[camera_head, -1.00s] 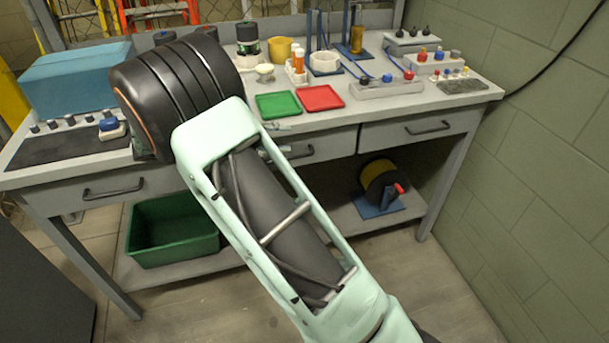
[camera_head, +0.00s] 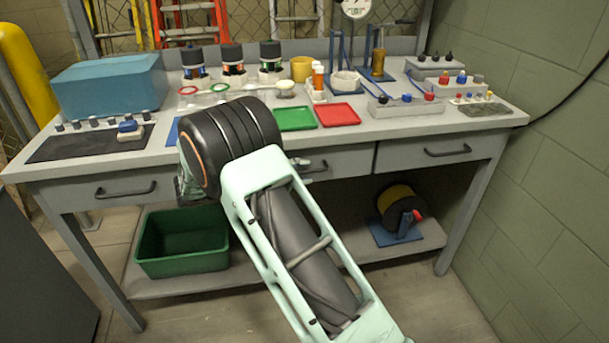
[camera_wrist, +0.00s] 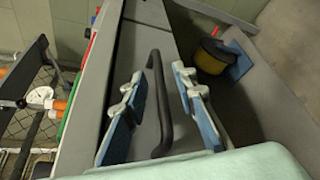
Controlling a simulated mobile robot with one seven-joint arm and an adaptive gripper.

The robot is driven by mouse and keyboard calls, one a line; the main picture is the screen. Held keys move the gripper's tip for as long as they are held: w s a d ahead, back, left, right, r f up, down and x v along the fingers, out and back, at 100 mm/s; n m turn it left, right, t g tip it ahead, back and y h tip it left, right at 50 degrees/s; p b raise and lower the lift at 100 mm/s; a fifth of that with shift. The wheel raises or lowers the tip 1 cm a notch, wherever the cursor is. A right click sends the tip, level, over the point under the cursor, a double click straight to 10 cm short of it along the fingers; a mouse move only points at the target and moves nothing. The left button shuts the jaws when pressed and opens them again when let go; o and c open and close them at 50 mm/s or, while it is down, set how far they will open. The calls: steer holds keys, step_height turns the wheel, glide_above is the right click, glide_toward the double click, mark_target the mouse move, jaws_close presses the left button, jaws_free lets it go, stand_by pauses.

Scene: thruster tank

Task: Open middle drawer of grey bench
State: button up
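The grey bench (camera_head: 75,178) has a row of drawers. The middle drawer (camera_head: 350,160) looks shut, its left part hidden behind my arm. Its dark bar handle (camera_head: 317,168) shows just right of my arm, and the handle (camera_wrist: 160,120) is large in the wrist view. My gripper (camera_wrist: 158,72) is open, its two blue-padded fingers on either side of the handle with gaps to it. I cannot tell whether the fingertips reach past the bar. In the head view my gripper is mostly hidden behind my arm.
The left drawer handle (camera_head: 125,190) and right drawer handle (camera_head: 447,151) stick out. A green bin (camera_head: 182,262) and a cable reel (camera_head: 400,207) sit on the lower shelf. Green (camera_head: 296,118) and red (camera_head: 338,114) trays lie on the crowded top. A block wall (camera_head: 545,190) stands right.

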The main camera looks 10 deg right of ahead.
steer(key=shift+x, duration=0.8)
steer(key=shift+c, duration=0.7)
jaws_close()
